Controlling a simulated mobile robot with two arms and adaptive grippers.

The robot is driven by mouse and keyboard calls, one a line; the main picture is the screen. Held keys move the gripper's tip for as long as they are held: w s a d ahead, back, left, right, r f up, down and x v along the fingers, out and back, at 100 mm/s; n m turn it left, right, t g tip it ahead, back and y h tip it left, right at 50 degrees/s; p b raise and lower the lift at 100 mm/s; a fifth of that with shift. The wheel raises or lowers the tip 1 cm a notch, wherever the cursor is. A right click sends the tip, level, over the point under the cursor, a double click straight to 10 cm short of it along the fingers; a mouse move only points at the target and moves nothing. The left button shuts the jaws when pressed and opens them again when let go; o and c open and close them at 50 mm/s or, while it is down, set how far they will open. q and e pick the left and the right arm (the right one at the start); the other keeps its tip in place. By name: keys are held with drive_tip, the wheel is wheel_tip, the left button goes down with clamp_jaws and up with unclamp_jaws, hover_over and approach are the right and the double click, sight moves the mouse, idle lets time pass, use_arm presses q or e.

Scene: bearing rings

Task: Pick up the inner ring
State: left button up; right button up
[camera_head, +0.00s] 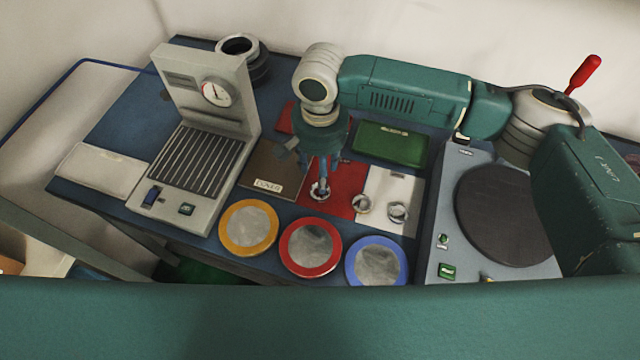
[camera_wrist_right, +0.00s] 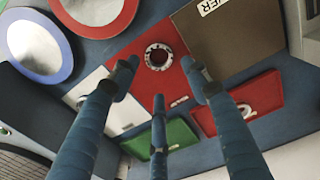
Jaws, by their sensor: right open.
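A metal ring (camera_head: 319,191) lies on the red mat right below my right gripper (camera_head: 323,176). It shows in the right wrist view as a ring with a dark centre (camera_wrist_right: 158,57). My right gripper's three blue fingers (camera_wrist_right: 160,82) are spread open and empty, with the ring just beyond their tips. Two more metal rings stand to the right: a smaller one (camera_head: 361,204) near the edge of the white mat and a larger one (camera_head: 398,211) on it. I cannot tell for sure which is the inner ring. My left gripper is not in view.
A brown labelled mat (camera_head: 268,172) lies left of the red mat, a green case (camera_head: 390,144) behind. Yellow (camera_head: 248,228), red-rimmed (camera_head: 311,247) and blue (camera_head: 376,261) round dishes line the front. A press with a gauge (camera_head: 205,140) and a turntable unit (camera_head: 440,245) flank them.

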drive_tip(key=shift+f, duration=0.85)
wheel_tip(320, 180, down, 4)
drive_tip(key=shift+s+f+p, duration=0.1)
drive_tip(key=shift+f+p, duration=0.05)
drive_tip(key=shift+p, duration=0.65)
drive_tip(key=shift+f, duration=0.55)
drive_tip(key=shift+c, duration=1.3)
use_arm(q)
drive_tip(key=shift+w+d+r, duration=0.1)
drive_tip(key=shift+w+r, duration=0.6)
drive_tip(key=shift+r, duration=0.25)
use_arm(e)
drive_tip(key=c, duration=0.7)
